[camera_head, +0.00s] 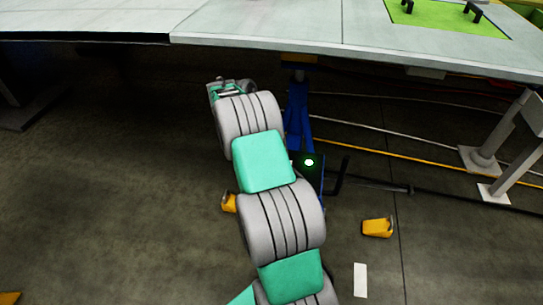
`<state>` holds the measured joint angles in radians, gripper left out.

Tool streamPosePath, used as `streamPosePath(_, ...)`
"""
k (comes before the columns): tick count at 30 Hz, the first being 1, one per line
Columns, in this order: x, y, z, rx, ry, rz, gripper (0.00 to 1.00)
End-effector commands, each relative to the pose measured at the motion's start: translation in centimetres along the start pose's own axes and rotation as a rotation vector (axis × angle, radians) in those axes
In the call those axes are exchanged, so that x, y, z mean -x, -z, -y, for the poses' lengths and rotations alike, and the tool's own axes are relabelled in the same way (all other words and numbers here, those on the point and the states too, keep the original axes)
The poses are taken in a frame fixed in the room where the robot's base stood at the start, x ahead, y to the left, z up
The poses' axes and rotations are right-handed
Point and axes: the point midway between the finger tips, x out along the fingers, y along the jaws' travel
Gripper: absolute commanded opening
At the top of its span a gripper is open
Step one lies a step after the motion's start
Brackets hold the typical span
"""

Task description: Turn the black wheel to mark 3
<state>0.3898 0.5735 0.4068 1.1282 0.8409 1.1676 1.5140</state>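I cannot make out the black wheel or its marks. A blue stand (296,115) rises to the underside of the wing panel, and my arm covers part of it. A dark box with a lit green lamp (309,162) sits at its lower part, just right of my arm. A black bent bar (341,177) sticks out to the right of this box. My gripper (229,88) is at the far end of my arm, under the panel's edge and left of the blue stand. My own wrist hides most of it, and its fingers cannot be made out.
The grey wing panel (270,28) spans the top, with a green patch (450,16) bearing black handles. Yellow blocks (377,227) lie on the dark floor. Cables run behind the stand. A grey support (487,150) stands at the right. The left floor is mostly clear.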

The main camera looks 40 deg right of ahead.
Motion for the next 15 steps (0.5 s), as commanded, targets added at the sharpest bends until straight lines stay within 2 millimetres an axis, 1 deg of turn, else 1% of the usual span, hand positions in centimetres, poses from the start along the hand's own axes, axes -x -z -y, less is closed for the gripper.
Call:
streamPosePath(14,-0.06,-0.04,-0.11,-0.014,-0.011,-0.001,0.36)
streamPosePath(15,-0.06,-0.04,-0.12,-0.014,-0.011,-0.001,0.77)
